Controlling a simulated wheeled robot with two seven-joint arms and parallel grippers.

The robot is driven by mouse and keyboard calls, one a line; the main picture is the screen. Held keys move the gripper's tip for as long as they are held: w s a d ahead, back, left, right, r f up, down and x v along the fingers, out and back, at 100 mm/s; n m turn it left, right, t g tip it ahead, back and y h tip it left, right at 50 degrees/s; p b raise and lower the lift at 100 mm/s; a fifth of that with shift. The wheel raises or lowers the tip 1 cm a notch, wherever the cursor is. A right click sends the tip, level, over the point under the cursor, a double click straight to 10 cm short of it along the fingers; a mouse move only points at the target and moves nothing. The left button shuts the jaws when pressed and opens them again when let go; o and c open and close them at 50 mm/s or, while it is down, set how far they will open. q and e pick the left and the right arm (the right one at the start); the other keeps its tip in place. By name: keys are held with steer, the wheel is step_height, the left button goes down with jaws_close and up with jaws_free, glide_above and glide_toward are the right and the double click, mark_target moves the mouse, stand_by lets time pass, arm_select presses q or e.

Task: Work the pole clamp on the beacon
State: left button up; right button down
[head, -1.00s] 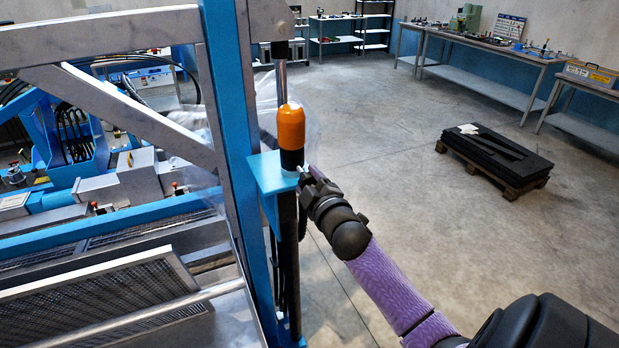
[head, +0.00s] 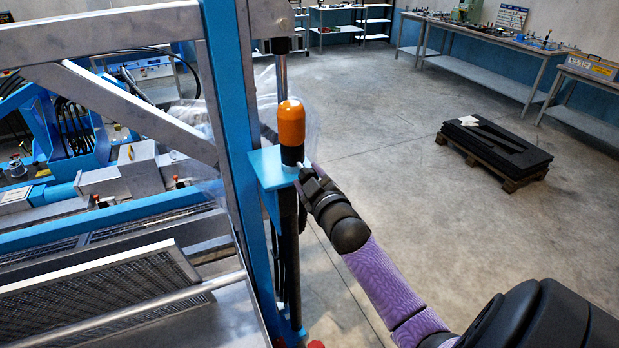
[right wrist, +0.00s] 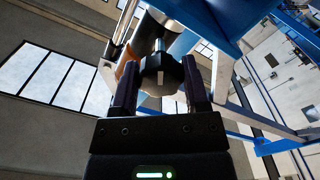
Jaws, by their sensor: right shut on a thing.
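The beacon (head: 291,124) has an orange dome on a black base and stands upright on a pole beside the blue upright of a machine frame. In the right wrist view, the pole clamp's dark lobed knob (right wrist: 163,78) sits on a metal screw between my two fingers. My right gripper (right wrist: 160,88) is shut on this knob. In the head view my right gripper (head: 304,176) reaches in from the right, just below the beacon at the blue bracket (head: 270,168); its fingertips are small there. The left gripper is not in view.
The blue upright (head: 229,130) and grey frame stand close on the left, with a mesh sieve panel (head: 95,290) below. Open concrete floor lies to the right. A pallet with black plates (head: 497,148) and workbenches (head: 490,75) stand farther back.

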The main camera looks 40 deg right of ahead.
steer(key=shift+f, duration=0.1)
steer(key=shift+c, duration=0.4)
jaws_free()
steer(key=shift+s, duration=0.1)
steer(key=v, duration=0.9)
steer(key=shift+s+b, duration=0.35)
steer(key=shift+a, duration=0.1)
